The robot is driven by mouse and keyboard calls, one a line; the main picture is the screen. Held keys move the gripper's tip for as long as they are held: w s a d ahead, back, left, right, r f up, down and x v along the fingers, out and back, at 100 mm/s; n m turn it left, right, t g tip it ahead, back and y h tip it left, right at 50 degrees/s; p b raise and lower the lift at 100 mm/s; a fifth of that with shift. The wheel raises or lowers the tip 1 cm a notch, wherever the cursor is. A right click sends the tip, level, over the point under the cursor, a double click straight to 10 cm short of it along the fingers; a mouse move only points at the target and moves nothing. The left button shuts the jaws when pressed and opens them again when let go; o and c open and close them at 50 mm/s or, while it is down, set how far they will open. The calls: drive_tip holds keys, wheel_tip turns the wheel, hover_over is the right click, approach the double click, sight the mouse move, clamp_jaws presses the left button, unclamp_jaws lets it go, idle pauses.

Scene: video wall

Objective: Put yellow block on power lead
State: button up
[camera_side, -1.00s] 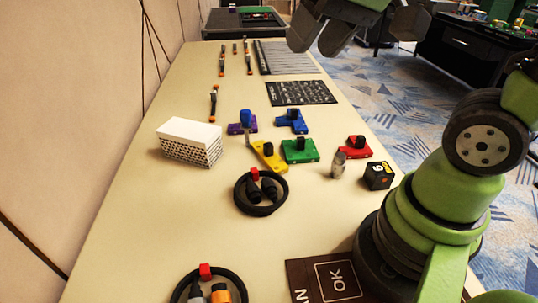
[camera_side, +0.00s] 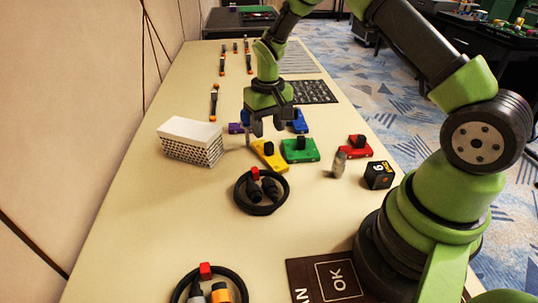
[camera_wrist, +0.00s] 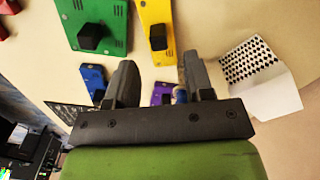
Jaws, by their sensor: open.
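The yellow block (camera_side: 265,158) lies on the table with a black knob on top, left of the green block (camera_side: 300,153). In the wrist view the yellow block (camera_wrist: 156,22) is beyond my fingertips. My gripper (camera_side: 267,131) points down above and just behind the yellow block, open and empty; it also shows in the wrist view (camera_wrist: 158,82). A coiled black power lead (camera_side: 262,208) with a red clip lies in front of the yellow block. A second black lead (camera_side: 236,275) with a red clip lies at the near edge, partly cut off.
A white perforated box (camera_side: 190,142) stands to the left. Blue (camera_side: 299,122), purple (camera_side: 236,128) and red (camera_side: 357,149) blocks, a metal cylinder (camera_side: 339,165) and a black die (camera_side: 379,175) are around. The table's left-front area is clear.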

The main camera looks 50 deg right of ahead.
sight(269, 143)
wheel_tip(269, 143, down, 8)
drive_tip(key=shift+r, duration=0.25)
drive_tip(key=c, duration=0.8)
drive_tip(key=shift+r, duration=0.1)
wheel_tip(269, 143, up, 4)
drive_tip(key=shift+s+f, duration=0.1)
drive_tip(key=shift+f, duration=0.05)
drive_tip(key=s+a, duration=2.2)
drive_tip(key=shift+s+a+f, duration=0.2)
drive_tip(key=shift+s+a, duration=0.05)
drive_tip(key=shift+a, duration=0.1)
